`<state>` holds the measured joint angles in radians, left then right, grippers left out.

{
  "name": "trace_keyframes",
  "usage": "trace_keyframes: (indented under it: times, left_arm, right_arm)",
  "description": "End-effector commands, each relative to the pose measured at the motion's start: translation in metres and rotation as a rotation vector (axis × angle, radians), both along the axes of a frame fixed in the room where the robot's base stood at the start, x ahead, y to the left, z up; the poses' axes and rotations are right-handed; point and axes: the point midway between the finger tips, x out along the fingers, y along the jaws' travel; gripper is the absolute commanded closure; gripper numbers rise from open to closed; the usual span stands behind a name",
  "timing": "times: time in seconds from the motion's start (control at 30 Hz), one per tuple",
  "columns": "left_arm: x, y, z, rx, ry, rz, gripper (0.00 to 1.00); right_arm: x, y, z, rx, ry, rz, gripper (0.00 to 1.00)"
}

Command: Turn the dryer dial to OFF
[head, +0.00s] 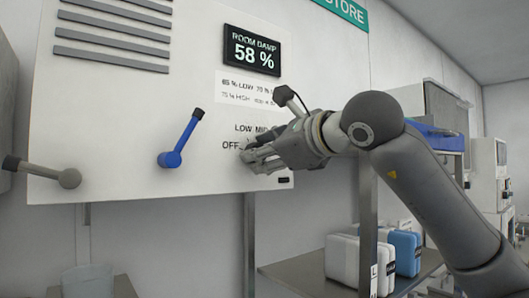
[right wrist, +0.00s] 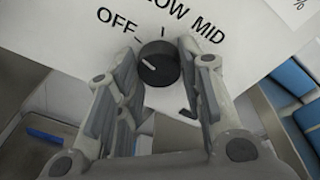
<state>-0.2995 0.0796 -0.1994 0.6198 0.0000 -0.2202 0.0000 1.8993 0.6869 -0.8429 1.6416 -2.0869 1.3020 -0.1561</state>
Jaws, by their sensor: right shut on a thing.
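The black dryer dial (right wrist: 158,64) sits on the white panel between the fingers of my right gripper (right wrist: 160,95) in the right wrist view. The gripper is shut on the dial. The dial's short white mark shows on its left part; exactly which label it points to is hard to tell. OFF is printed up and left of the dial, LOW above it and MID to the upper right. In the head view my right gripper (head: 256,160) is at the panel's lower right and mostly hides the dial. My left gripper is not in view.
The panel (head: 120,110) also carries a blue lever (head: 178,145), a grey lever (head: 50,175) and a display (head: 252,50) reading ROOM DAMP 58 %. A metal shelf (head: 310,268) with white and blue boxes (head: 402,250) stands below right.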

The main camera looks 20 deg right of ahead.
Motion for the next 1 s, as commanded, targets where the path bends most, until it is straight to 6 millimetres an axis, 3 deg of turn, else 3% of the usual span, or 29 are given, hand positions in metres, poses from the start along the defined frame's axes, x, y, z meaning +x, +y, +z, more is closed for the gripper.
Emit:
trace_keyframes:
  times: [0.3, 0.33, 0.5, 0.83, 1.0]
  left_arm:
    - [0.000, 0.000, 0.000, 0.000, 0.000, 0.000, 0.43]
    - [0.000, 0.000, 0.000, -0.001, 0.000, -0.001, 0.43]
    - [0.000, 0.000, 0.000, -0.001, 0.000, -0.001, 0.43]
    - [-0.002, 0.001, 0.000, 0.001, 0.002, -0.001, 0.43]
    - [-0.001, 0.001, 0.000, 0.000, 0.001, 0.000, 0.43]
  right_arm:
    - [0.000, 0.000, -0.001, -0.006, 0.001, 0.001, 0.88]
    - [0.000, 0.000, -0.001, -0.006, 0.001, 0.001, 0.62]
    - [0.000, 0.000, -0.001, -0.003, 0.000, 0.000, 0.43]
    - [-0.002, -0.001, 0.000, -0.001, -0.002, 0.000, 0.43]
    - [-0.022, -0.008, 0.004, -0.001, -0.005, 0.000, 0.43]
